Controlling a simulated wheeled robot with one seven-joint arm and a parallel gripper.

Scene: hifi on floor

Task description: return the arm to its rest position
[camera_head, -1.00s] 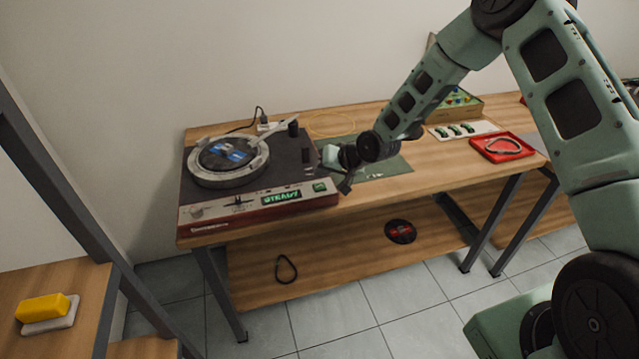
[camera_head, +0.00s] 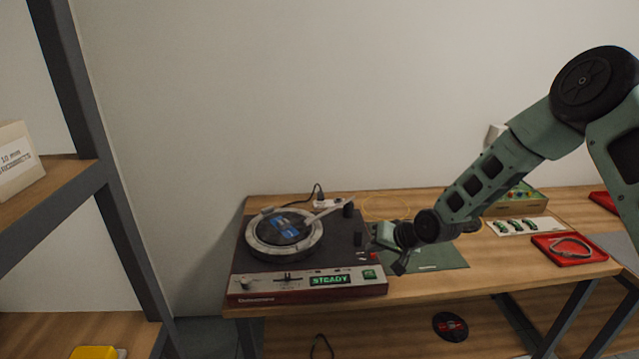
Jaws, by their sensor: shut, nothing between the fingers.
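My arm reaches in from the right edge in the head view, bent at its elbow and sloping down to the left over the wooden workbench (camera_head: 460,285). My gripper (camera_head: 388,256) is at the right edge of the record player (camera_head: 310,270), close to its deck, and holds nothing. Its fingertips are small and partly hidden by the wrist. The record player has a round platter with a dark and blue disc on it, and its green display reads STEADY.
A green mat (camera_head: 440,258) lies under my wrist. A red tray (camera_head: 572,250) holding a loop, a white card with green pieces (camera_head: 517,226) and a box with coloured parts (camera_head: 520,198) stand to the right. A dark shelf frame (camera_head: 100,170) rises at the left.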

